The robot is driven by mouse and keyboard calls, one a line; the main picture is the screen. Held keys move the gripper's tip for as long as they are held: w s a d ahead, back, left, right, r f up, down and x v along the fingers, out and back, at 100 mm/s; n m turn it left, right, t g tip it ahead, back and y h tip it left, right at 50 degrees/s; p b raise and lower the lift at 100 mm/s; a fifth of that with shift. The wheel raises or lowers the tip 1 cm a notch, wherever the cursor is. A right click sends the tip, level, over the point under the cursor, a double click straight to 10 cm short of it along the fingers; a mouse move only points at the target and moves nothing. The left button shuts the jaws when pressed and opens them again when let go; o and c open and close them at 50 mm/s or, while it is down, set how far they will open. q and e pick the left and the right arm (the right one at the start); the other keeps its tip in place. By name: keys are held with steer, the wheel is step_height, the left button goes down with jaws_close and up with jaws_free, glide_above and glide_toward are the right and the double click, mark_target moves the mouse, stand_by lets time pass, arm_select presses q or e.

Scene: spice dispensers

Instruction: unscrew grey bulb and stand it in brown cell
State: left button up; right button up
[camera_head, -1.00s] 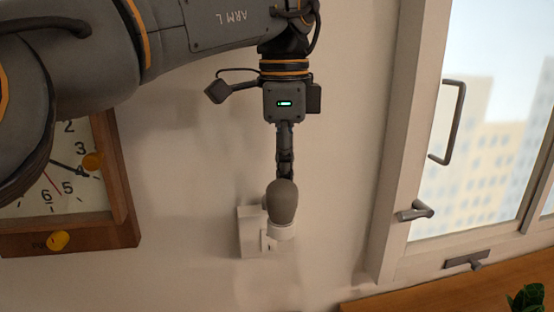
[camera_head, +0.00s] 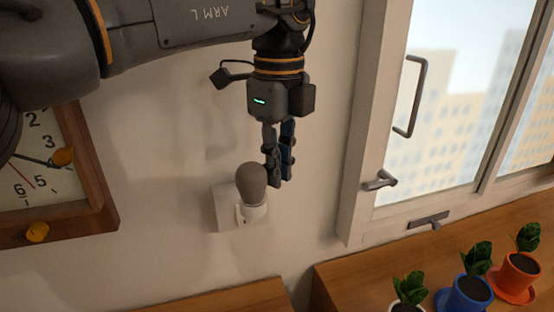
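The grey bulb (camera_head: 252,181) stands upright in a white socket (camera_head: 252,213) on a white wall plate (camera_head: 227,208). My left gripper (camera_head: 280,176) points down just to the right of the bulb. Its two fingers show close together at a slant, and I cannot tell whether they are open or shut. The bulb is not seen between them, and I cannot tell if the near finger touches it. The brown cell cannot be made out. My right gripper is not in view.
A wood-framed clock (camera_head: 45,190) with yellow knobs hangs at the left. A window with a handle (camera_head: 379,181) is at the right. Potted plants stand on the wooden counter (camera_head: 345,275), in white (camera_head: 406,306), blue (camera_head: 468,294) and orange (camera_head: 517,280) pots.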

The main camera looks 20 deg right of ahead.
arm_select(q)
steer(key=s+m, duration=0.1)
steer(key=m, duration=0.1)
steer(key=s+m+p, duration=0.1)
steer(key=m, duration=0.2)
steer(key=s+m, duration=0.1)
steer(key=m, duration=0.2)
steer(key=shift+a+p, duration=0.25)
steer(key=shift+p, duration=0.05)
steer(key=shift+c, duration=0.5)
jaws_close()
